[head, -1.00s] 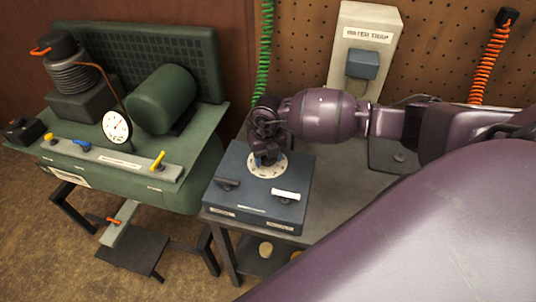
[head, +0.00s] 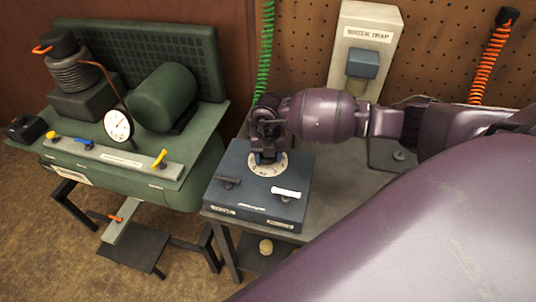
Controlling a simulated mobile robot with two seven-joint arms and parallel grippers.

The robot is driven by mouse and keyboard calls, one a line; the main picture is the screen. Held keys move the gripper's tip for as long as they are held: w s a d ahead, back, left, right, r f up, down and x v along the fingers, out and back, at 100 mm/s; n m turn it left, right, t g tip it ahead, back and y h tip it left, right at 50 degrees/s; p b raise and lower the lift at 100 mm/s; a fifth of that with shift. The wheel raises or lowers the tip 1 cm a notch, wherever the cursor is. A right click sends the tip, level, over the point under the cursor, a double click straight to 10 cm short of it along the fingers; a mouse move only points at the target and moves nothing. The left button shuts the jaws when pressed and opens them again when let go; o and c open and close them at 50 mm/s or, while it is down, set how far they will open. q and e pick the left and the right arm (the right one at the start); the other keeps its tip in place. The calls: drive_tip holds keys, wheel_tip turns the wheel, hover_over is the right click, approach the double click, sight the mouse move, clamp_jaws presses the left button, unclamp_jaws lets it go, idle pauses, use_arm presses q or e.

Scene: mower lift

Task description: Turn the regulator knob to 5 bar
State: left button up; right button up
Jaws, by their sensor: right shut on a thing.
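The regulator box (head: 240,197) is dark blue and stands on the grey bench. A white dial plate (head: 268,170) with dark markings lies on its top. My right gripper (head: 265,158) points down over the dial and is shut on the regulator knob, which it mostly hides. The dial figures are too small to read. A round white pressure gauge (head: 118,126) stands on the green compressor; its reading cannot be made out. My left gripper is not in view.
The box top also has a black lever (head: 228,182) and a white lever (head: 286,192). The green compressor (head: 165,97) stands to the left. A water trap panel (head: 366,50) and a green coiled hose (head: 264,50) are behind. My right arm covers the right side.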

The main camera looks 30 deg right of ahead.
drive_tip(key=o, duration=0.9)
drive_tip(key=shift+r, duration=0.1)
wheel_tip(320, 180, up, 11)
drive_tip(key=shift+f+b, duration=0.1)
drive_tip(key=shift+b, duration=0.3)
